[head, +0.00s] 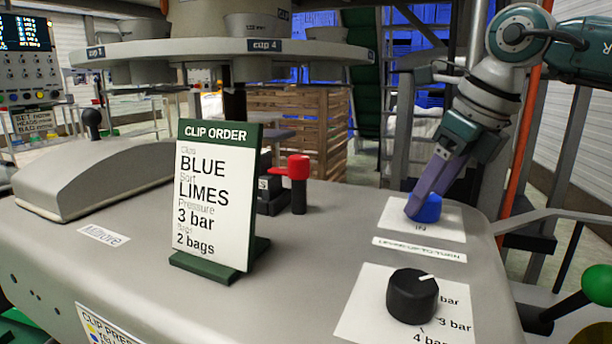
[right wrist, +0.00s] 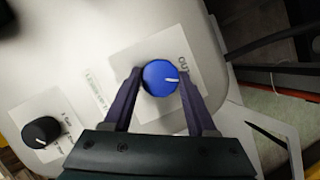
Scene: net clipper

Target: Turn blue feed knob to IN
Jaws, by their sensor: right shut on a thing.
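The blue feed knob (head: 429,208) sits on a white label plate (head: 447,228) at the right of the grey machine top. My right gripper (head: 418,208) comes down on it from above, its purple fingers shut on the knob. In the right wrist view the blue knob (right wrist: 160,77) lies between the two fingers (right wrist: 158,90). Its white pointer line points right, a little below the printed word OUT (right wrist: 185,62). In the head view a short word, seemingly IN, shows in front of the knob. My left gripper is not in view.
A black pressure knob (head: 412,297) stands nearer on its own label. A green-framed clip order sign (head: 215,200) and a red-topped lever (head: 299,170) stand to the left. A green ball handle (head: 598,284) is at the right edge.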

